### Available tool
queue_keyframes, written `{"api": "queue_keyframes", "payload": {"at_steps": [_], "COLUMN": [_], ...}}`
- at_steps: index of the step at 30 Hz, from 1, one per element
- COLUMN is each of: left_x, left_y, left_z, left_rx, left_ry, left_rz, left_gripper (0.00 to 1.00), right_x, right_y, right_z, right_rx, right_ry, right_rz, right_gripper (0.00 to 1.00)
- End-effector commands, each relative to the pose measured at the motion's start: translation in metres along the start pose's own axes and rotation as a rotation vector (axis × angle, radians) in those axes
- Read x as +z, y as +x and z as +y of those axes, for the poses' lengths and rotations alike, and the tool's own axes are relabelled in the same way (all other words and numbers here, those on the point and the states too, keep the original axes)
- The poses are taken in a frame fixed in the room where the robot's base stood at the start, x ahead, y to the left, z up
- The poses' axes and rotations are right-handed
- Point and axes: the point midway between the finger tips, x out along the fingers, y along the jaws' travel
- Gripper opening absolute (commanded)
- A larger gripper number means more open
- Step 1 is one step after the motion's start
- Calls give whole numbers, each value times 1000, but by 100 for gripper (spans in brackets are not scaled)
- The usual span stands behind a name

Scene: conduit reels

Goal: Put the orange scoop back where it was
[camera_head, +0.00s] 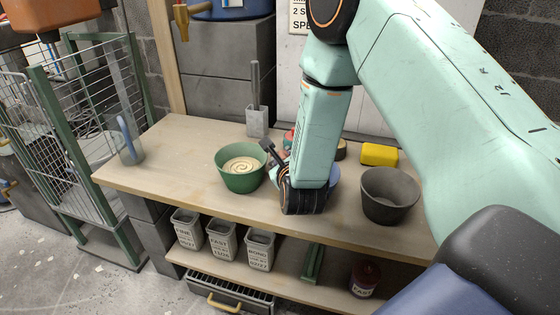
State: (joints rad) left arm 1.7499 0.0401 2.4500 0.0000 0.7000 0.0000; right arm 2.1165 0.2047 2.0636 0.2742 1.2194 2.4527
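I cannot make out the orange scoop as a whole. A small orange bit (255,142) shows beside the upper fingertip of my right gripper, and I cannot tell whether it is part of the scoop. My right gripper (265,166) is at the right rim of a green bowl (241,180) with pale swirled contents. Its dark fingers look spread apart, with nothing clear between them. My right forearm hides the bench behind it. My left gripper is out of view.
On the wooden bench (160,165) are a clear jug (130,145), a grey holder (257,122), a yellow block (379,154) and a dark empty bowl (388,196). Labelled grey tubs (222,240) stand on the lower shelf. The bench between jug and green bowl is free.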

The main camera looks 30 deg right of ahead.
Motion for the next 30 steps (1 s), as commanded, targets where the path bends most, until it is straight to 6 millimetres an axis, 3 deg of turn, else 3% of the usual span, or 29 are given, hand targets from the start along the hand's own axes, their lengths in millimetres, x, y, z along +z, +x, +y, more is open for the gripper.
{"api": "queue_keyframes", "payload": {"at_steps": [10, 26, 30], "left_x": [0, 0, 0], "left_y": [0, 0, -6], "left_z": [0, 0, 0], "left_rx": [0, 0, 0], "left_ry": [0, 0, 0], "left_rz": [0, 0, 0], "left_gripper": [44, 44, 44], "right_x": [0, 1, 11], "right_y": [0, 0, -4], "right_z": [0, 0, -7], "right_rx": [0, -1, -2], "right_ry": [0, 0, 1], "right_rz": [0, -1, -3], "right_gripper": [0, 0, 0]}}
